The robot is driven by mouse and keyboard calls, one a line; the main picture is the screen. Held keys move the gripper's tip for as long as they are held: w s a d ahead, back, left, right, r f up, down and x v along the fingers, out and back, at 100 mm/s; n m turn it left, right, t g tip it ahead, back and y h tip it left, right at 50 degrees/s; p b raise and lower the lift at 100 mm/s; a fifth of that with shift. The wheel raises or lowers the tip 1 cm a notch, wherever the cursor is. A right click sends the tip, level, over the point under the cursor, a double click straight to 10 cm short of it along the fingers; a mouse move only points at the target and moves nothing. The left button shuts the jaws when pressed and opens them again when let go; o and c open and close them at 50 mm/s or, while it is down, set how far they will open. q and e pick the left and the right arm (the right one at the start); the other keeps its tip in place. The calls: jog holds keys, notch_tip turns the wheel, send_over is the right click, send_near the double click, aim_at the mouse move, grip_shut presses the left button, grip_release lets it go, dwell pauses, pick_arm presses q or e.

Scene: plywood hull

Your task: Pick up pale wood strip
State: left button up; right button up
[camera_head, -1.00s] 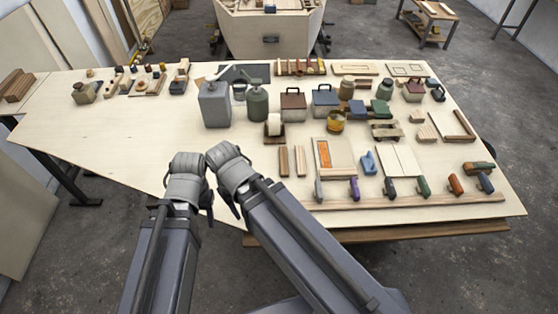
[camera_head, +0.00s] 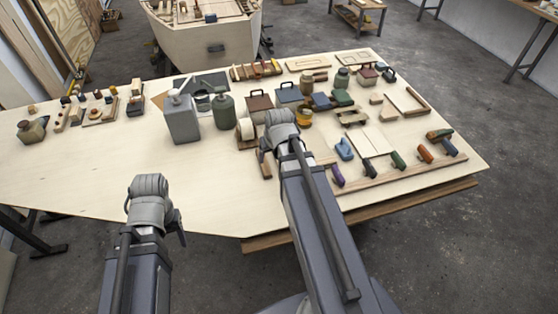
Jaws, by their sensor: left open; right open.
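A short wood strip (camera_head: 266,170) lies on the plywood table, just left of my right arm, partly hidden by it. I cannot tell for sure which is the pale wood strip. My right gripper (camera_head: 265,155) hangs over the table close to the short strip, open; its fingers are mostly hidden by its wrist. My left gripper (camera_head: 178,228) is open above the bare front left of the table, apart from any object; its fingertips are hardly visible.
A grey canister (camera_head: 181,120) and a green bottle (camera_head: 224,112) stand beyond the grippers. A white roll (camera_head: 246,129) is near the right gripper. Several tools, boxes and jars crowd the right half. The table's front left (camera_head: 85,178) is bare.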

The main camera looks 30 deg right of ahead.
jog(key=shift+m+t+h, duration=0.3)
jog(key=shift+m, duration=0.1)
jog(key=d, duration=0.4)
jog(key=shift+w+d+r, duration=0.15)
jog(key=shift+d, duration=0.1)
jog(key=shift+b+x, duration=1.25)
jog(key=shift+x, duration=0.1)
jog(key=shift+a, duration=0.1)
jog(key=b+x, duration=0.5)
grip_shut()
